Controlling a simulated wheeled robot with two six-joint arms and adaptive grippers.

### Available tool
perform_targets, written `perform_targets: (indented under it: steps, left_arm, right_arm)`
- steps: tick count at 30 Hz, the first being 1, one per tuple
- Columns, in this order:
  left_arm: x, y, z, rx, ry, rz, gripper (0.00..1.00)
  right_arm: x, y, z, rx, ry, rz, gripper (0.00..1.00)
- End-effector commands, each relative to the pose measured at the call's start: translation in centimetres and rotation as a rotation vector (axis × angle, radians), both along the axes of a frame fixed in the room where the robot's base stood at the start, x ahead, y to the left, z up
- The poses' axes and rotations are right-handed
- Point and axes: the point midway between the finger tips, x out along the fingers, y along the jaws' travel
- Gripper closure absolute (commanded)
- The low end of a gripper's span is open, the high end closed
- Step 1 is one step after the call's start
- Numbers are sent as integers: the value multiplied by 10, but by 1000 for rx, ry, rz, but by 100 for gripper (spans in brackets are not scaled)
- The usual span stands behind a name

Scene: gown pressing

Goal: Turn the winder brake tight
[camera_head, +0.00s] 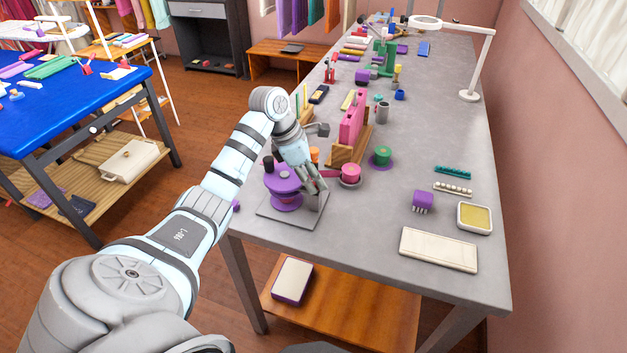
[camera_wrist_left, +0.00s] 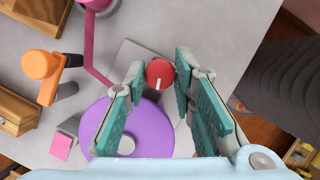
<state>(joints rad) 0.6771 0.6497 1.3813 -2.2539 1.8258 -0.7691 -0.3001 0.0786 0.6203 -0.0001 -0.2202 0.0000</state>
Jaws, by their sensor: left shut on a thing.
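The yarn winder has a purple disc (camera_head: 283,180) over a grey base plate, near the front left corner of the grey table. In the left wrist view its purple disc (camera_wrist_left: 155,127) lies below a round red brake knob (camera_wrist_left: 159,73) with a white mark line pointing down the picture. My left gripper (camera_wrist_left: 160,80) has its teal-padded fingers on either side of the knob and is shut on it. In the head view my left gripper (camera_head: 316,184) reaches down beside the disc, and the knob is hard to make out. My right gripper is in neither view.
A magenta arm (camera_wrist_left: 88,45) runs close beside the fingers toward a pink spool (camera_head: 350,172). An orange thing (camera_wrist_left: 40,65) stands to the left in the wrist view. A green spool (camera_head: 381,155) and wooden stand (camera_head: 345,150) are behind.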

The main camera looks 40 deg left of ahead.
Motion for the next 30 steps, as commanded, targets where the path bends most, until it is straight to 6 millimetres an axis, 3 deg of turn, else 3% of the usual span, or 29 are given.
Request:
perform_targets:
  steps: [18, 30]
  left_arm:
    - [3, 1, 1, -2, -2, -557, 100]
    - [4, 2, 1, 0, -1, -759, 100]
  right_arm:
    - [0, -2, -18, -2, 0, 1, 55]
    - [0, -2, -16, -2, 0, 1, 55]
